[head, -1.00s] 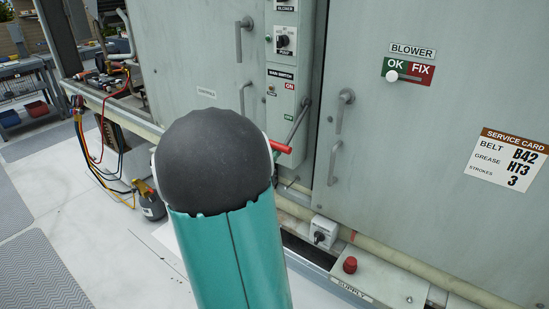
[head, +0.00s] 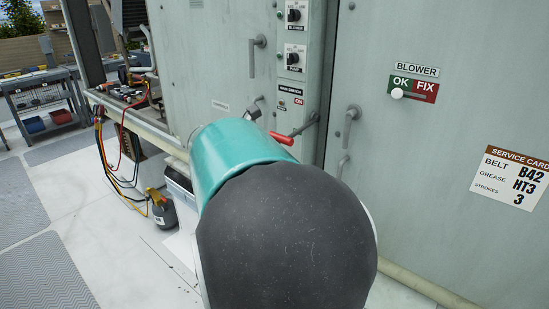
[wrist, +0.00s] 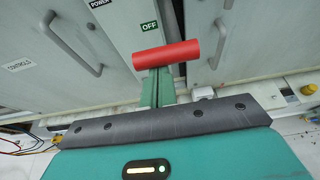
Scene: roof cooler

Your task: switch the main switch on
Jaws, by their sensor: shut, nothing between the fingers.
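The main switch is a grey lever (head: 306,126) with a red handle (head: 281,137), on a narrow panel under the "MAIN SWITCH" label (head: 291,90). A red ON label (head: 299,101) is above the lever. The handle points out from the panel, sloping down a little. In the wrist view the red handle (wrist: 166,54) lies across the tips of my gripper (wrist: 157,80), near the green OFF label (wrist: 149,27). My gripper is shut and empty. Its tips are partly hidden by the handle, and I cannot tell whether they touch. My arm hides most of it in the head view.
Two rotary switches (head: 295,56) sit above on the same panel. Cabinet door handles (head: 254,57) stick out left of it, and another handle (head: 349,124) right of it. A pipe (head: 420,287) runs low along the right cabinet. A cart (head: 45,97) stands far left on open floor.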

